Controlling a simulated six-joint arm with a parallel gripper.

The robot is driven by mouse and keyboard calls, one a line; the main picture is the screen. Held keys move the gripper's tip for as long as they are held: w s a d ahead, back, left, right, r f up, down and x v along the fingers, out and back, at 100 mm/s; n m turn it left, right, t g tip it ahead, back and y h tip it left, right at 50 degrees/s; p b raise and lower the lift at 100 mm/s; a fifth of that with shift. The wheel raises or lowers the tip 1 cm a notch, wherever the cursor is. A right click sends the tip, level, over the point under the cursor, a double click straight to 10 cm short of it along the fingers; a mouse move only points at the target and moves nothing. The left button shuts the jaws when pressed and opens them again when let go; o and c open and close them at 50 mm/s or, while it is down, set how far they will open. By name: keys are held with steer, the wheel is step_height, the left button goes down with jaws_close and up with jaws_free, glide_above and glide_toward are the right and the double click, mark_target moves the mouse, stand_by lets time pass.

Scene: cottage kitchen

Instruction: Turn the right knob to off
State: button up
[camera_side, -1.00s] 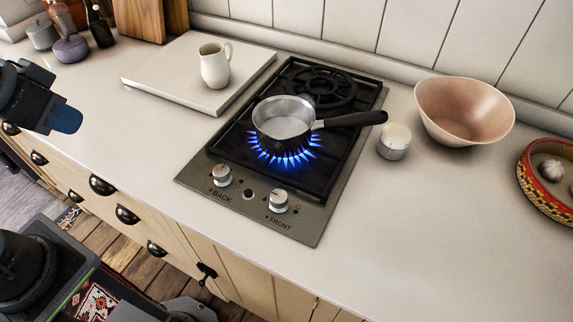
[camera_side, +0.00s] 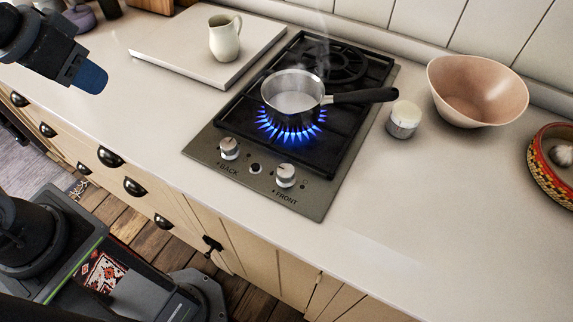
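The right knob (camera_side: 286,175), silver and labelled FRONT, sits on the front panel of the gas hob (camera_side: 319,203). The left knob (camera_side: 229,148), labelled BACK, is beside it. Blue flames (camera_side: 290,131) burn on the front burner under a steel saucepan (camera_side: 294,92) with a black handle. Faint steam rises above the pan. My gripper (camera_side: 92,78), dark with a blue end, is above the counter at the upper left, well apart from the knobs. Its fingers are not clear enough to tell whether they are open or shut.
A white jug (camera_side: 225,38) stands on a pale board (camera_side: 150,52) left of the hob. A small white-topped jar (camera_side: 403,119) and a pink bowl (camera_side: 478,90) stand to the right. A patterned basket (camera_side: 545,172) is at the far right. The front counter is clear.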

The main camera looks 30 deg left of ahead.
steer(key=shift+o, duration=1.4)
steer(key=w+d+r+g, duration=0.1)
steer(key=w+d, duration=0.3)
steer(key=shift+w+d+r, duration=0.25)
steer(key=shift+d, duration=0.1)
steer(key=o, duration=0.3)
steer(key=shift+g+h, duration=0.3)
steer(key=shift+g, duration=0.5)
steer(key=w+d, duration=0.1)
steer(key=d, duration=0.1)
steer(key=w+d, duration=0.1)
steer(key=d, duration=0.1)
steer(key=w+d, duration=0.1)
steer(key=d, duration=0.1)
steer(key=shift+w, duration=0.3)
steer(key=shift+g, duration=0.7)
steer(key=d, duration=0.2)
steer(key=w+d+f, duration=0.1)
steer(key=d, duration=0.1)
steer(key=w+d+f, duration=0.1)
steer(key=d, duration=0.2)
steer(key=shift+w, duration=0.15)
steer(key=g+y, duration=0.1)
glide_above(286, 170)
step_height(286, 170, down, 4)
step_height(286, 170, down, 14)
steer(key=shift+r, duration=0.2)
steer(key=shift+c, duration=0.2)
steer(key=c, duration=0.9)
